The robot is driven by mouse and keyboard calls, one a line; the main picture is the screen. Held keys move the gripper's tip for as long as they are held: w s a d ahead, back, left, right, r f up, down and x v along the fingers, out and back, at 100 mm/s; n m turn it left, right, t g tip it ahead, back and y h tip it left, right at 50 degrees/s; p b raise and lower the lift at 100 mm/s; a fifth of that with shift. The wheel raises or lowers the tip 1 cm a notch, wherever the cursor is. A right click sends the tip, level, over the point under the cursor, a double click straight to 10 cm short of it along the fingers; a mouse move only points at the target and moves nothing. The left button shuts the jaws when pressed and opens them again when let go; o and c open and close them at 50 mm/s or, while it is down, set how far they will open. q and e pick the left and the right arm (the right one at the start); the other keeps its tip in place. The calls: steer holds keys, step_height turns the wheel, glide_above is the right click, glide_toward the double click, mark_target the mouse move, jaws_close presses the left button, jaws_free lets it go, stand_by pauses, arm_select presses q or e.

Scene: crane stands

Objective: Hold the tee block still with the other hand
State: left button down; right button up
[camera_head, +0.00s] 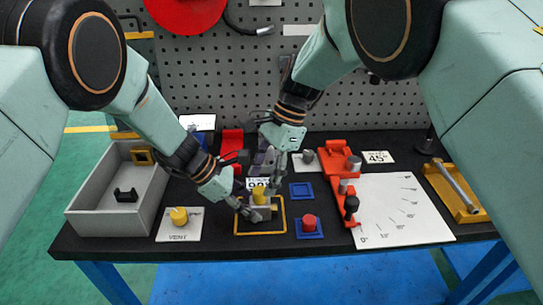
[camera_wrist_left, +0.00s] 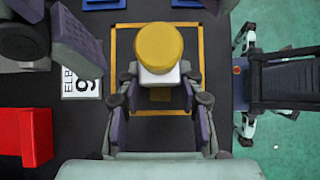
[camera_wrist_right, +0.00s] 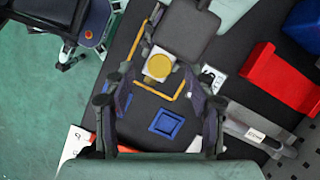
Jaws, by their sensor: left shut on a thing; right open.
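The tee block, which I take to be the pale block (camera_wrist_left: 159,76) with a round yellow top (camera_head: 261,195), stands upright inside a yellow square outline on the bench. It also shows in the right wrist view (camera_wrist_right: 159,66). My left gripper (camera_head: 257,211) is shut on its lower part, with one finger on each side. My right gripper (camera_head: 270,166) is open and empty, above and behind the block. In the right wrist view its fingers (camera_wrist_right: 160,104) are spread wide, with the yellow top between and beyond them. The block's lower part is partly hidden by the left fingers.
A grey bin (camera_head: 112,209) stands at the left, beside a VENT card (camera_head: 180,224) with a yellow-topped piece. An empty blue square (camera_head: 301,190) and a red-topped piece (camera_head: 309,223) lie right of the block. An orange fixture (camera_head: 337,160) and white angle sheet (camera_head: 400,212) stand further right.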

mark_target(258, 199)
steer(key=shift+x, duration=1.35)
jaws_close()
steer(key=shift+w, duration=0.1)
steer(key=shift+r, duration=0.15)
steer(key=n+g+h, duration=0.1)
steer(key=n, duration=0.3)
steer(key=shift+w+a, duration=0.1)
steer(key=shift+n+g, duration=0.3)
steer(key=shift+n, duration=0.3)
